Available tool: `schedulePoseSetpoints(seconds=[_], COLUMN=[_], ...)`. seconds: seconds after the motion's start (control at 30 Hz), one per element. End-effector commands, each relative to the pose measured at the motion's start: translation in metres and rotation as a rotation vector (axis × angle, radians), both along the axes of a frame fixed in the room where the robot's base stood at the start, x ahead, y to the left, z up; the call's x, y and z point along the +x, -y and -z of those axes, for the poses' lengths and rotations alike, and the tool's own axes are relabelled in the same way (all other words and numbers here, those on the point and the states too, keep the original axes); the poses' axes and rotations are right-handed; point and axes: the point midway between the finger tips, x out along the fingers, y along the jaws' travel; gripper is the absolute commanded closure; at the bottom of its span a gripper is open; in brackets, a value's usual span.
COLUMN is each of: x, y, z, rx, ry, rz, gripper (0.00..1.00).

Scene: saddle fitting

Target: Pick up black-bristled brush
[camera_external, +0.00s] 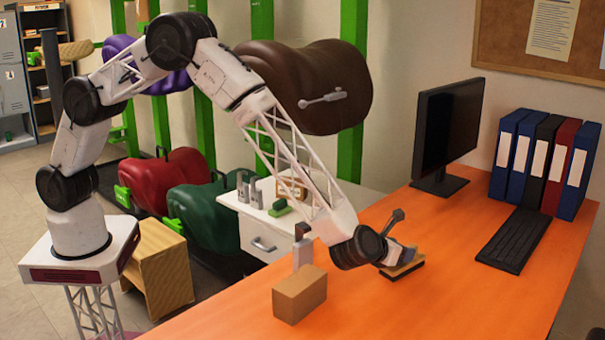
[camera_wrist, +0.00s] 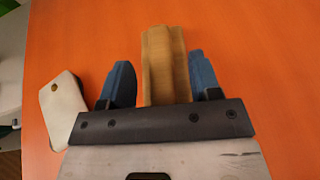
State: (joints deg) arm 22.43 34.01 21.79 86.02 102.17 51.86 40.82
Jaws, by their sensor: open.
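The black-bristled brush (camera_external: 407,268) lies on the orange table with its tan wooden back up and a dark layer beneath. In the wrist view its wooden back (camera_wrist: 160,70) stands between the two blue fingers of my gripper (camera_wrist: 160,88). The fingers are open, one on each side of the brush, with a gap on both sides. In the external view my gripper (camera_external: 402,258) is low over the brush and partly covers it. The bristles are hidden in the wrist view.
A cardboard-brown box (camera_external: 299,294) stands on the orange table (camera_external: 440,305) left of the brush. A grey-white object (camera_external: 302,252) stands behind the box. A keyboard (camera_external: 514,239), monitor (camera_external: 447,130) and several binders (camera_external: 545,160) are at the right. The front right of the table is clear.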

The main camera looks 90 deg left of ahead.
Motion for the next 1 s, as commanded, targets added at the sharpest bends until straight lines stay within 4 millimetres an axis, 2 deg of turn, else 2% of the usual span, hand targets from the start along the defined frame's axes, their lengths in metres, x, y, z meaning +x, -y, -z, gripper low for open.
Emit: schedulePoseSetpoints(seconds=[0.23, 0.77, 0.8, 1.0], x=[0.0118, 0.0121, 0.0121, 0.0121], y=[-0.0077, -0.008, -0.008, -0.008], z=[0.0062, 0.0063, 0.0063, 0.0063], rx=[0.0, 0.0, 0.0, 0.0], ry=[0.0, 0.0, 0.0, 0.0], rz=[0.0, 0.0, 0.0, 0.0], gripper=[0.43, 0.43, 0.44, 0.75])
